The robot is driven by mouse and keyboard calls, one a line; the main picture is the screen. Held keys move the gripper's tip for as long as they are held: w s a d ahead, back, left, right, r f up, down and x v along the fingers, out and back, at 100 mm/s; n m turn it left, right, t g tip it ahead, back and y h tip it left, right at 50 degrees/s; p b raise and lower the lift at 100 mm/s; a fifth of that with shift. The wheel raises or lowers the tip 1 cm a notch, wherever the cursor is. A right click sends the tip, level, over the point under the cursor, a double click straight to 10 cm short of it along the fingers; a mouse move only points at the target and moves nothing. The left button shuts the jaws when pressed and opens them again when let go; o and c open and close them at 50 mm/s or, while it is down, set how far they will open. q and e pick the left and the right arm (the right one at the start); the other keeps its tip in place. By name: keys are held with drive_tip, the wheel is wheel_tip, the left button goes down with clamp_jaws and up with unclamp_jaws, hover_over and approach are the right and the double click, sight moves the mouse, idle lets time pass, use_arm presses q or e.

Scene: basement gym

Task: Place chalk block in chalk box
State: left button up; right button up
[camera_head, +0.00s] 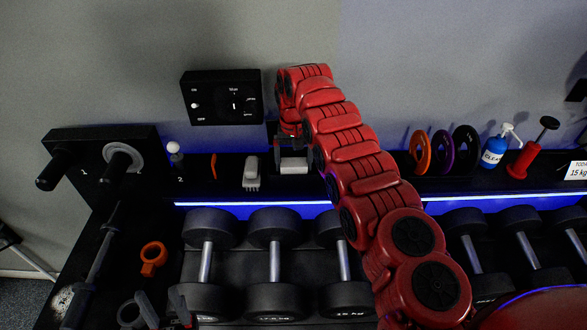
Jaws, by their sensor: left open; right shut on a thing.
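My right gripper (292,155) is at the end of the red arm that crosses the view from the lower right. It is over the shelf and shut on the white chalk block (294,166), whose pale front face shows below the fingers. The arm hides much of the area behind and right of the block. I cannot clearly make out the chalk box; dark surfaces around the gripper blend together. My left gripper (163,311) is open and empty at the bottom left edge, only its dark fingertips showing, well away from the block.
A pale brush (251,173) stands just left of the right gripper. A black control panel (222,97) is on the wall above. Coloured rings (443,152), a spray bottle (494,148) and a red pump (525,157) stand right. Dumbbells (274,255) fill the rack below.

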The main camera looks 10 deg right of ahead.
sight(295, 170)
wheel_tip(295, 170, down, 2)
drive_tip(key=shift+s+f+p, duration=0.1)
drive_tip(key=shift+f+p, duration=0.15)
drive_tip(key=shift+p, duration=0.3)
drive_tip(key=shift+f, duration=0.35)
drive_tip(key=o, duration=1)
drive_tip(key=shift+d, duration=0.1)
drive_tip(key=shift+r, duration=0.1)
drive_tip(key=shift+r, duration=0.15)
wheel_tip(295, 170, up, 4)
drive_tip(key=b, duration=0.3)
drive_tip(key=shift+r, duration=0.15)
wheel_tip(295, 170, up, 6)
drive_tip(key=p, duration=0.4)
drive_tip(key=shift+r+p, duration=0.2)
drive_tip(key=shift+p, duration=0.15)
drive_tip(key=shift+r+p, duration=0.65)
